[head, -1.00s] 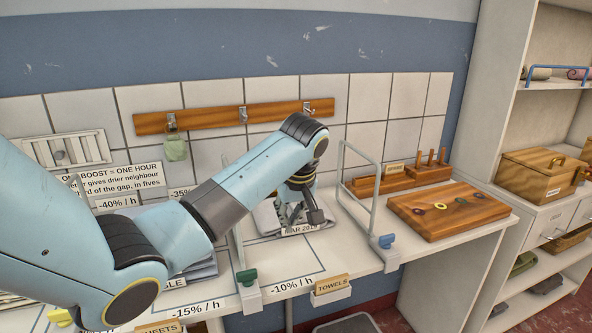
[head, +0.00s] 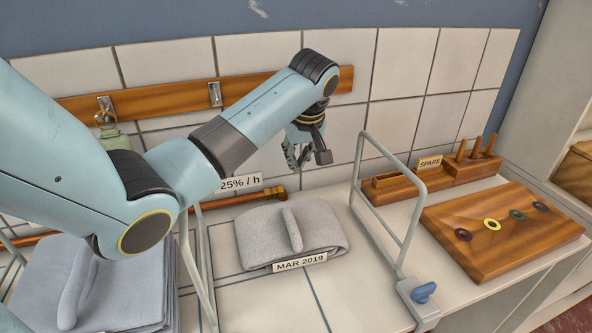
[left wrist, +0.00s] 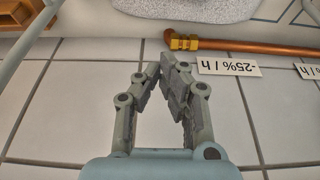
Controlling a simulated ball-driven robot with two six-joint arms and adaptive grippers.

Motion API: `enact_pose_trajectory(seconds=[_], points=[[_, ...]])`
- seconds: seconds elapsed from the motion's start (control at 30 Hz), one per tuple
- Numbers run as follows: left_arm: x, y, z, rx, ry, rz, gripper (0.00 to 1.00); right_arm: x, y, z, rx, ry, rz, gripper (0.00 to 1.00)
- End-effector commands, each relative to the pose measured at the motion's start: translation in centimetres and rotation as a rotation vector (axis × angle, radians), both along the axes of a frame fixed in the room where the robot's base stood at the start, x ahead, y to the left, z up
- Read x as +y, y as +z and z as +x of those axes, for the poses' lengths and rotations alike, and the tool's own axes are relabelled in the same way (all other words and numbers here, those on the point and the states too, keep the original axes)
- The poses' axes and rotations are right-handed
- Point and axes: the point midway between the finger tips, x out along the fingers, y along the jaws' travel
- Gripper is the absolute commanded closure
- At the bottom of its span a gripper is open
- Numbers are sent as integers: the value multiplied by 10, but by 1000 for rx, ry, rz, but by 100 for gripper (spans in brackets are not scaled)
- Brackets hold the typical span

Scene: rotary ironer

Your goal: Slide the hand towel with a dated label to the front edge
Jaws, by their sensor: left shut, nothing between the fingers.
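The grey folded hand towel (head: 260,240) lies on the white shelf in the head view, with a raised fold on top. A "MAR 2019" label (head: 300,263) is at its front edge. A speckled grey surface, likely this towel (left wrist: 190,8), shows at the top of the left wrist view. My left gripper (head: 302,160) is above and behind the towel, in front of the tiles and apart from the towel. Its fingertips also show close together in the left wrist view (left wrist: 166,66), with nothing between them. My right gripper is out of view.
A wire divider (head: 412,225) with a blue clamp stands right of the towel. Another divider and a larger grey stack (head: 120,285) are to the left. A copper pipe (head: 225,202) runs behind. The shelf before the towel is clear.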

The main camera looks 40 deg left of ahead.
Motion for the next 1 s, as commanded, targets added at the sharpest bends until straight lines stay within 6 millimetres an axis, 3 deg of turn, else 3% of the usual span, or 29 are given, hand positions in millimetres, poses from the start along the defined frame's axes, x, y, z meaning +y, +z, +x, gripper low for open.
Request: enact_pose_trajectory(seconds=[0.27, 0.7, 1.0], points=[[3, -10, 1, 3, 1, -1, 100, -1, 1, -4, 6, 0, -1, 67], [24, -80, 12, 2, 0, -1, 100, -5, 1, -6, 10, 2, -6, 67], [29, -95, 15, -1, -1, 0, 100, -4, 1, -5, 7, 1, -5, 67]])
